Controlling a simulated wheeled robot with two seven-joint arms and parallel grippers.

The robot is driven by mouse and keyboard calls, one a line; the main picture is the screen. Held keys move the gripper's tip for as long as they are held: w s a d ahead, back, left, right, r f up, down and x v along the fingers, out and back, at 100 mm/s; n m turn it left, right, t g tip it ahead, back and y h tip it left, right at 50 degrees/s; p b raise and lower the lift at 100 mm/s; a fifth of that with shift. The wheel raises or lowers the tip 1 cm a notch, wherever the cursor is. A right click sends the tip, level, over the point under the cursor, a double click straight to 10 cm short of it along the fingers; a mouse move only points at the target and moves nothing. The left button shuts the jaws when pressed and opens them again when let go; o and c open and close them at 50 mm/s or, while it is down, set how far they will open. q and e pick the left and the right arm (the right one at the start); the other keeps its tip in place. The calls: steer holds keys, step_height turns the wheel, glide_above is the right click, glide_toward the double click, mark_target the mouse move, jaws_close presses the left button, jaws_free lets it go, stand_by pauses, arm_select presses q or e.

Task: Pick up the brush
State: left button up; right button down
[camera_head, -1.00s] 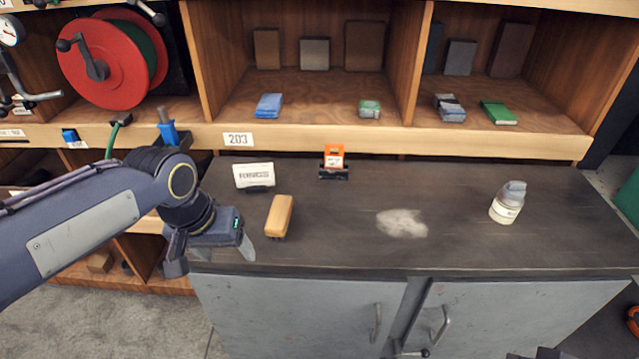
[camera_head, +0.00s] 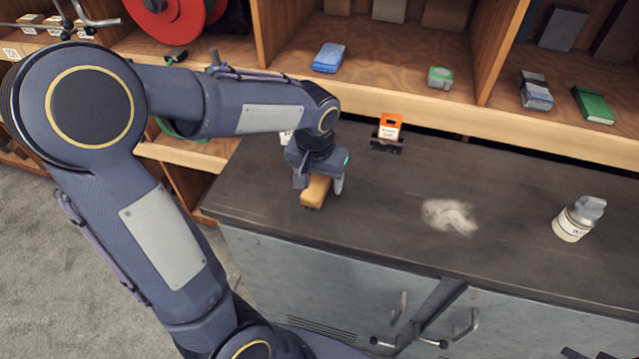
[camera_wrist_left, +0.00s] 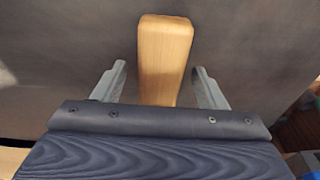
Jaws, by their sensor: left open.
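The brush (camera_head: 315,192) lies on the dark worktop, its tan wooden body partly hidden under my left gripper in the head view. In the left wrist view the brush (camera_wrist_left: 164,58) shows as a pale wooden block reaching in between the two fingers. My left gripper (camera_head: 320,186) is over the brush with its fingers on either side of it. In the left wrist view the left gripper (camera_wrist_left: 167,85) is open, with a gap between each finger and the wood. The bristles are hidden. My right gripper is not seen.
A pale powder patch (camera_head: 449,215) lies on the worktop (camera_head: 390,187), right of the brush. A white bottle (camera_head: 577,218) stands further right. An orange card holder (camera_head: 388,131) stands near the shelf's front edge. The worktop between them is clear.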

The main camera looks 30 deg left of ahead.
mark_target(320, 178)
arm_select(q)
steer(key=shift+f, duration=0.3)
steer(key=c, duration=1.1)
steer(key=shift+r, duration=0.1)
steer(key=shift+r, duration=0.45)
step_height(320, 178, up, 2)
steer(key=shift+r, duration=0.25)
steer(key=s+r, duration=0.2)
steer(key=s+d+r, duration=0.1)
steer(key=s+r, duration=0.1)
steer(key=r, duration=0.1)
steer(key=shift+s+d+r, duration=0.2)
steer(key=shift+s+r, duration=0.05)
steer(key=shift+s, duration=0.05)
steer(key=s+d+r, duration=0.1)
steer(key=s, duration=0.2)
steer(key=s+d+r, duration=0.1)
steer(key=s, duration=0.2)
steer(key=s+r+b, duration=0.1)
steer(key=s+r, duration=0.1)
steer(key=shift+s+d, duration=0.4)
